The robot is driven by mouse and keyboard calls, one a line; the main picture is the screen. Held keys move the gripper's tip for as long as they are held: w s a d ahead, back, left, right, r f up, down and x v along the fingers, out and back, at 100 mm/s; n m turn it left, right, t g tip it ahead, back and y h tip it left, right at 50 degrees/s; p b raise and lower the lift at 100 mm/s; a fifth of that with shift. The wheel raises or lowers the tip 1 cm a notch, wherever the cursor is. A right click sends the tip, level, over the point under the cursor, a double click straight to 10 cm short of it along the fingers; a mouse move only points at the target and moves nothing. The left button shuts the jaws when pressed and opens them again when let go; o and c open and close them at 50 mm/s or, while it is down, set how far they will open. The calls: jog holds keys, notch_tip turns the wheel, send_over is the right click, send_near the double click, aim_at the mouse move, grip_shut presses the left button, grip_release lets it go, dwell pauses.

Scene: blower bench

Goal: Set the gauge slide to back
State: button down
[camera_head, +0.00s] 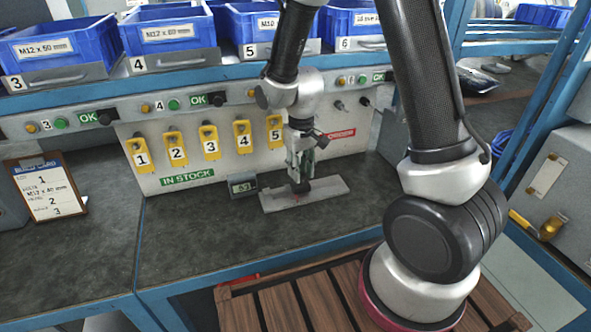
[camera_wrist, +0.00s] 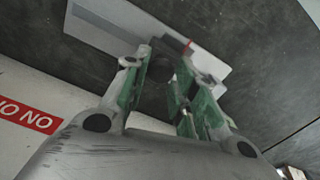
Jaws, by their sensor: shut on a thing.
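The gauge (camera_head: 328,190) is a flat light-grey bar lying on the dark bench top. Its dark slide (camera_head: 300,187) sits on the bar, left of the middle, with a small red mark beside it. A small display (camera_head: 243,187) stands at the bar's left end. My gripper (camera_head: 301,172) reaches down over the slide and is shut on it. In the wrist view the green-padded fingers (camera_wrist: 168,85) are on both sides of the dark slide (camera_wrist: 160,68), and the pale bar (camera_wrist: 112,22) runs beyond them. The fingers partly hide the slide.
Yellow numbered tags (camera_head: 210,142) hang on the back panel behind the gauge. Blue bins (camera_head: 165,30) stand on the shelf above. A build card (camera_head: 46,188) stands at the left. The bench (camera_head: 200,235) is clear in front of the gauge.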

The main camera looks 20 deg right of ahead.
jog(key=shift+d, duration=1.85)
jog(key=c, duration=1.1)
grip_release()
jog(key=shift+d, duration=0.15)
jog(key=shift+c, duration=0.2)
notch_tip(320, 180, up, 12)
jog(key=shift+s, duration=0.1)
